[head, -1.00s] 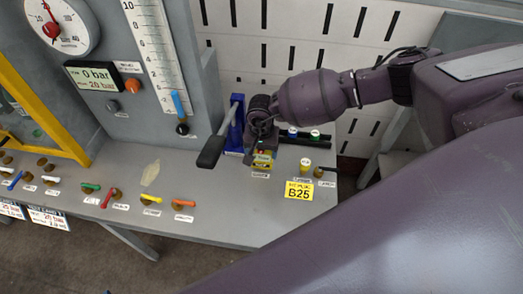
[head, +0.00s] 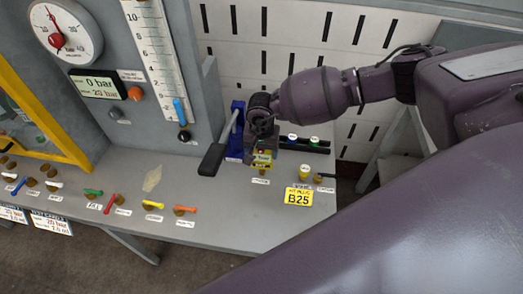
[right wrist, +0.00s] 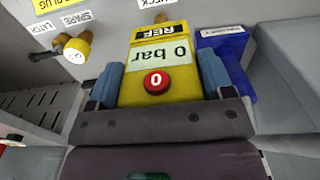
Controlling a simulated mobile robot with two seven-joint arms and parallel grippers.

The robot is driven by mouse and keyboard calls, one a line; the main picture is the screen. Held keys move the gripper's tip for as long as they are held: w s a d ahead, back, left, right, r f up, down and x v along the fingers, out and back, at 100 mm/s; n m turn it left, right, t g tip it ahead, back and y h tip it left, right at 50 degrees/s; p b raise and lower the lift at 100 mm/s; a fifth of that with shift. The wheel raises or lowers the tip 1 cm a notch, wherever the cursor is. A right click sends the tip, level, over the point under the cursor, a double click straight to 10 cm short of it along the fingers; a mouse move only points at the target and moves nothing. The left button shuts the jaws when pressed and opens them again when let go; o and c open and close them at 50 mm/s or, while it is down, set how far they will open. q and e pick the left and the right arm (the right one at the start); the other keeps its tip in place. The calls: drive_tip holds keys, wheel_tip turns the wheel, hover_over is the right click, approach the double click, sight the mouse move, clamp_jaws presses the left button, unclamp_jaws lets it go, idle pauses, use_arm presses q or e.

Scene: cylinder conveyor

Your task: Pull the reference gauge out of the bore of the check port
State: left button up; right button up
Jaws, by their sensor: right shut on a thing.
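The reference gauge (head: 263,159) is a yellow block; the right wrist view shows its REF label, a 0 bar display and a red button (right wrist: 156,81). My right gripper (right wrist: 160,75) is shut on it, with a blue finger on either side. In the head view the gripper (head: 262,146) is above the bench's right part. A brass piece (right wrist: 160,17) shows at the gauge's far end by the CHECK label; I cannot tell whether it is the check port or the gauge's stem, nor whether the stem is still in the bore. My left gripper is not in view.
Several coloured valve handles line the bench front.

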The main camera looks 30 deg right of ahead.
drive_tip(key=shift+r+p, duration=0.35)
drive_tip(key=shift+r, duration=2.15)
